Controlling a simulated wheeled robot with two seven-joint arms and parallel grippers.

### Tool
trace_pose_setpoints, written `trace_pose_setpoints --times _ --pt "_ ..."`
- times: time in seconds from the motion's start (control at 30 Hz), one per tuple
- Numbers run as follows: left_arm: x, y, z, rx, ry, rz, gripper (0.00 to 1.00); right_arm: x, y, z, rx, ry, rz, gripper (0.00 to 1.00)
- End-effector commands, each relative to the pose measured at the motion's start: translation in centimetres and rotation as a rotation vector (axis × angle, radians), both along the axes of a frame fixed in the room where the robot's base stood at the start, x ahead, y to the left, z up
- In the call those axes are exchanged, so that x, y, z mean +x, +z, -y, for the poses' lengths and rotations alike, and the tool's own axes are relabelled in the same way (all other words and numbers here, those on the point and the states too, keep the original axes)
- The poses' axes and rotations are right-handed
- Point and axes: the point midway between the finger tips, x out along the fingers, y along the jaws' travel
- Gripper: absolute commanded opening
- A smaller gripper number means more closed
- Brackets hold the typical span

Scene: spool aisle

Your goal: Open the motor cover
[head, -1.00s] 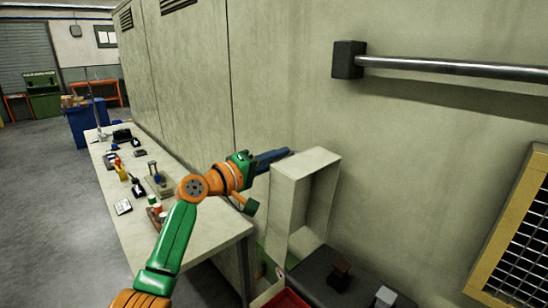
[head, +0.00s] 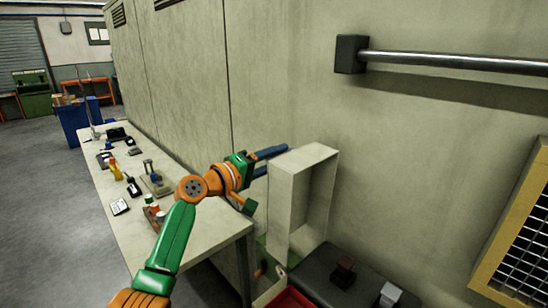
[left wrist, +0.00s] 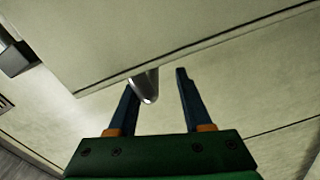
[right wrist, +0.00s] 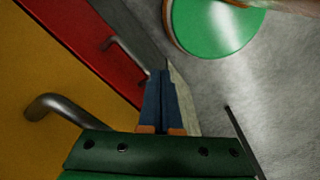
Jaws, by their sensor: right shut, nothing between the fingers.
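A pale beige box-like panel (head: 290,208), which looks like the motor cover, stands out from the wall in the head view, its hollow side facing right. My left gripper (head: 279,160) is at its far left side. In the left wrist view the gripper (left wrist: 158,80) is open. A rounded metal handle (left wrist: 147,88) under the edge of a beige panel (left wrist: 120,40) shows between its fingers, nearer the left one; I cannot tell whether they touch. My right gripper (right wrist: 162,78) is shut and empty in the right wrist view and is out of the head view.
A long bench (head: 125,222) with small tools runs along the wall at left. A metal rail (head: 450,63) and a yellow-framed grille (head: 510,225) are at right. A dark grey surface (head: 325,285) lies below the panel. A red panel (right wrist: 88,35) is near my right gripper.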

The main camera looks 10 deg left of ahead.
Motion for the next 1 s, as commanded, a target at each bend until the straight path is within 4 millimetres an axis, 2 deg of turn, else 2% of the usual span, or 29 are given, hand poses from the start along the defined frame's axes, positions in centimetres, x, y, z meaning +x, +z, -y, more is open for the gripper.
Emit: trace_pose_setpoints --times 0.17,0.6,1.0 --pt "-0.5 0.0 -0.5 0.0 0.001 0.006 0.5 0.0 -0.4 0.0 0.0 0.0 0.0 0.0" --pt "-5.3 -0.2 -4.0 0.001 0.001 0.001 0.5 0.0 -3.2 0.0 0.0 0.0 0.0 0.0" --pt "-5.8 0.0 -4.2 0.0 0.0 0.0 0.5 0.0 -3.1 0.0 0.0 0.0 0.0 0.0"
